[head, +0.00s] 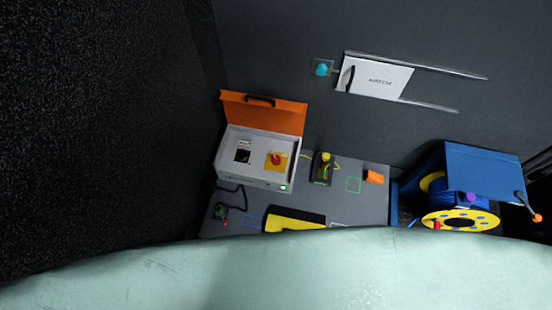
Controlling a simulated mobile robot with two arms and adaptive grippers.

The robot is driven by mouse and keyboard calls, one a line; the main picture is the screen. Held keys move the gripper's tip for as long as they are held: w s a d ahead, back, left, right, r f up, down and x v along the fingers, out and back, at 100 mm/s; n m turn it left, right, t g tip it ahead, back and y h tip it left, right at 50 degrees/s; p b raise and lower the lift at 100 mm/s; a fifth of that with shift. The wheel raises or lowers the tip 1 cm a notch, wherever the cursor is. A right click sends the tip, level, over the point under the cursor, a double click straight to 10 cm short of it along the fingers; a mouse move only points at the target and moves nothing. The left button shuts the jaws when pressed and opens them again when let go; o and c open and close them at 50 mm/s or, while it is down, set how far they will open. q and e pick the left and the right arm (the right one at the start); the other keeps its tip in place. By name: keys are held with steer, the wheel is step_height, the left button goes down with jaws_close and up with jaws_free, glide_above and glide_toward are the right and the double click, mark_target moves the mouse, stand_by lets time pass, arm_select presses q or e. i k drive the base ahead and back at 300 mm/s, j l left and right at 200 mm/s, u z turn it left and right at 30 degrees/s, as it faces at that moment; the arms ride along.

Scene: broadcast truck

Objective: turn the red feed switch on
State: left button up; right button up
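The red feed switch (276,159) is a red rotary knob on a yellow plate. It sits on the right of the panel inside a white box (262,141) with its orange lid (263,111) standing open behind. The knob is too small to tell which way it points. A small green light (284,187) shows on the box's front face. A black square part (242,156) lies left of the switch on the panel. Neither of my grippers is in view.
The box stands on a grey bench (340,205). Right of it are a yellow-capped dark device (322,170) and an orange block (373,177). A yellow-and-black item (290,221) lies in front. A blue cable reel (460,200) stands right. A pale green surface fills the bottom.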

mark_target(276, 160)
steer(key=k+j+z, duration=0.15)
steer(key=z, duration=0.2)
steer(key=k+j+z, duration=0.1)
steer(key=z, duration=0.25)
steer(key=k+j+z, duration=0.1)
steer(key=z, duration=0.3)
steer(key=k+l, duration=0.05)
steer(key=k, duration=0.05)
